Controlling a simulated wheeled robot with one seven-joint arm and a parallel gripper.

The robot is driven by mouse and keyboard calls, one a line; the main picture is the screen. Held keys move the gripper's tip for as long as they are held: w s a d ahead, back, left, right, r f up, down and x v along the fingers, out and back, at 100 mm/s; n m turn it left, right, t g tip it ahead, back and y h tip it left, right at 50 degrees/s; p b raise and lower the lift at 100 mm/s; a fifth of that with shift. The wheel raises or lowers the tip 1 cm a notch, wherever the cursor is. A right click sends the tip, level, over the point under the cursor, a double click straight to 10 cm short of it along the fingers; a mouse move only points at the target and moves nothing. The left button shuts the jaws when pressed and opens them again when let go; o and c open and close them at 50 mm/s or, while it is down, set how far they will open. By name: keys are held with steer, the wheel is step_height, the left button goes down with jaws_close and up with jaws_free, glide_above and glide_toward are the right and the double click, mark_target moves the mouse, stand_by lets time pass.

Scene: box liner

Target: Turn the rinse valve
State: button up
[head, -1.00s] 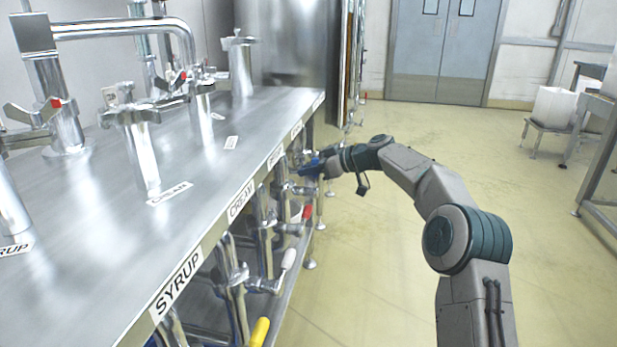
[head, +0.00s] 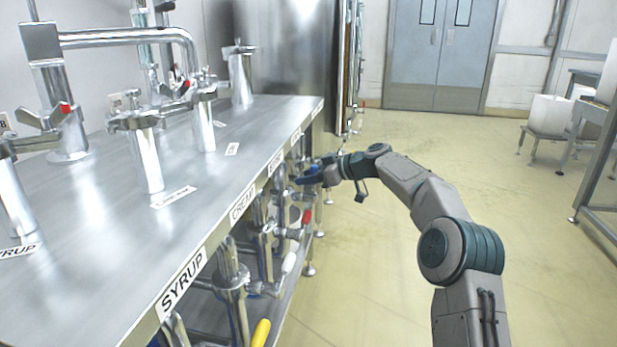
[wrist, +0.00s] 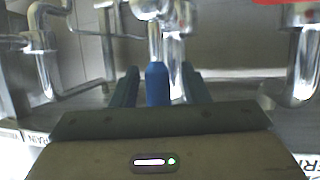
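A blue valve handle (wrist: 157,84) shows in the middle of the wrist view, in front of a shiny metal pipe. My gripper (wrist: 158,90) has one dark teal finger on each side of the handle. A narrow gap shows between the handle and each finger, so the gripper looks open around it. In the head view my gripper (head: 304,177) is beside the far part of the counter's front, below the top edge. There the fingers and handle are small and partly hidden among the pipes. I cannot read a rinse label.
The steel counter (head: 120,240) runs along the left, with labels SYRUP (head: 181,284) and CREAM (head: 242,204). Nearer valves have red (head: 307,216), white (head: 289,262) and yellow (head: 261,332) handles. Pipes crowd both sides of the gripper.

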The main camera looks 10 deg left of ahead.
steer(key=shift+d, duration=0.1)
steer(key=p+v, duration=0.3)
steer(key=v, duration=1)
steer(key=shift+d+r, duration=0.2)
steer(key=shift+d, duration=0.1)
steer(key=shift+s, duration=0.1)
